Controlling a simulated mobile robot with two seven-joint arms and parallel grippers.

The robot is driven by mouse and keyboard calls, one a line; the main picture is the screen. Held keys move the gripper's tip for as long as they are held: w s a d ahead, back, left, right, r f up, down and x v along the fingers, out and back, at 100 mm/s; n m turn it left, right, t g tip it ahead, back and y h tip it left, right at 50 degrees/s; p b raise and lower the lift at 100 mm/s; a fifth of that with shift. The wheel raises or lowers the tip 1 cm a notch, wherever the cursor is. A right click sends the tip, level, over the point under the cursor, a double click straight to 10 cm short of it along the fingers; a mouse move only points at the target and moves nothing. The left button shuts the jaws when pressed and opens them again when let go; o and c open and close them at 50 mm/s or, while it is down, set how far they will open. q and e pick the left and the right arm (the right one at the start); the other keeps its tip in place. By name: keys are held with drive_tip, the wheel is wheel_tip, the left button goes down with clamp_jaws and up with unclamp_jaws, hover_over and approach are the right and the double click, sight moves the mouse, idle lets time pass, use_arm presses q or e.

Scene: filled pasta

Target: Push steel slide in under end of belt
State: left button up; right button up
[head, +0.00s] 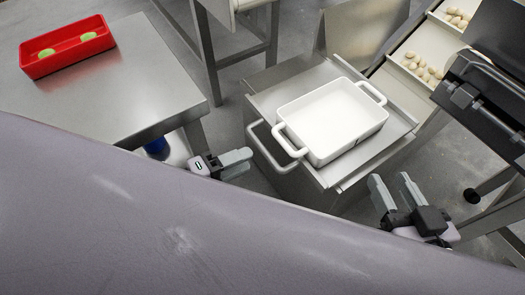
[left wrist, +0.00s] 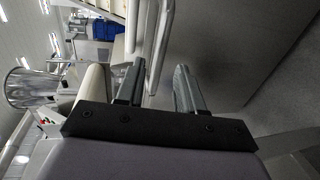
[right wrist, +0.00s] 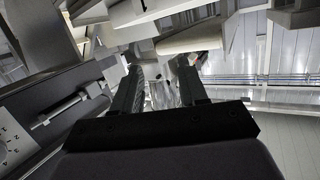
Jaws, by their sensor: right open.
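The steel slide (head: 275,97) is a flat metal tray on a stand in the middle of the head view, with a bar handle (head: 262,153) along its left side. A white two-handled dish (head: 328,112) sits on it. The belt (head: 437,42), with pale filled pasta (head: 424,68) on it, slopes down behind and to the right of the slide. My left gripper (head: 251,161) is open beside the handle; in the left wrist view bars show beyond its fingers (left wrist: 158,85), and contact is unclear. My right gripper (head: 391,180) is open and empty, in front of the slide's right corner.
A steel table (head: 100,100) with a red tray (head: 66,47) holding two green pieces stands at the left. A dark machine part (head: 485,95) with a framed stand is at the right. Grey floor shows between the table and the slide's stand.

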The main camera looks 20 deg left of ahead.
sight(265, 150)
use_arm(q)
drive_tip(key=shift+p+x, duration=0.85)
drive_tip(key=shift+x, duration=2.65)
drive_tip(key=shift+r, duration=0.1)
clamp_jaws()
